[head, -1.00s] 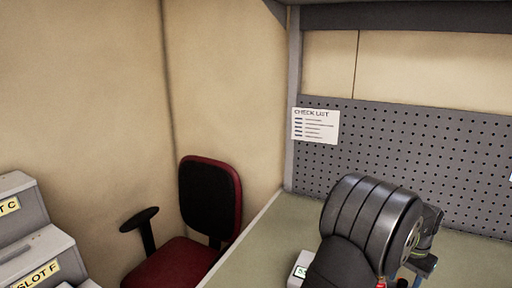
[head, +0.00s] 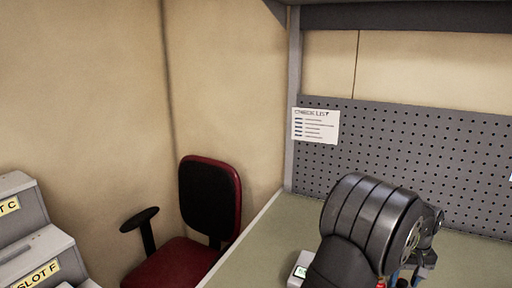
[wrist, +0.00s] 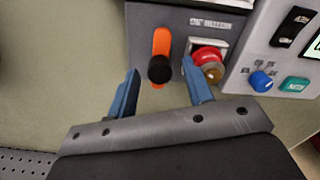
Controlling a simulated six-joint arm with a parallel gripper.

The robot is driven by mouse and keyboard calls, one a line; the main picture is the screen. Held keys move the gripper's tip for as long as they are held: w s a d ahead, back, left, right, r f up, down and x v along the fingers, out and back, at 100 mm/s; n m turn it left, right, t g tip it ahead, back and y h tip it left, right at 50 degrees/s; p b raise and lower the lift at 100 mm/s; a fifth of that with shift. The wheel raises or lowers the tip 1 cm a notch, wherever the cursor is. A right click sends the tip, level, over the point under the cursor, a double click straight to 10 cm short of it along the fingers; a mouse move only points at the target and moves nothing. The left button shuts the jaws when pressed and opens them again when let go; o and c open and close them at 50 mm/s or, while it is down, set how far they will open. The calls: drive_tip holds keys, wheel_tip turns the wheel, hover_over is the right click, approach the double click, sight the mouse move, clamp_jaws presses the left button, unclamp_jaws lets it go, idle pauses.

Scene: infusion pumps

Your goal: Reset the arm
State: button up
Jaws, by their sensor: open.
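My gripper (wrist: 163,92) is open in the wrist view, its two blue fingers apart with nothing held between them. Past the fingertips is a dark grey panel with an orange lever with a black knob (wrist: 160,62) and a red knob (wrist: 208,60) beside it. The lever lies roughly between the fingers in the picture; the red knob is by the right finger. I cannot tell the gap in depth. In the head view my black arm covers most of the bench's right part, and the fingers are mostly hidden behind it.
A light grey unit with a blue knob (wrist: 261,81) and a green button (wrist: 294,85) adjoins the panel. A white device with a green display (head: 299,272) sits on the bench (head: 262,250). A pegboard (head: 400,150) stands behind. A red chair (head: 207,205) and grey slot bins (head: 38,250) are left.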

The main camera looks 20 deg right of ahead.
drive_tip(key=shift+n, duration=1)
drive_tip(key=shift+o, duration=1)
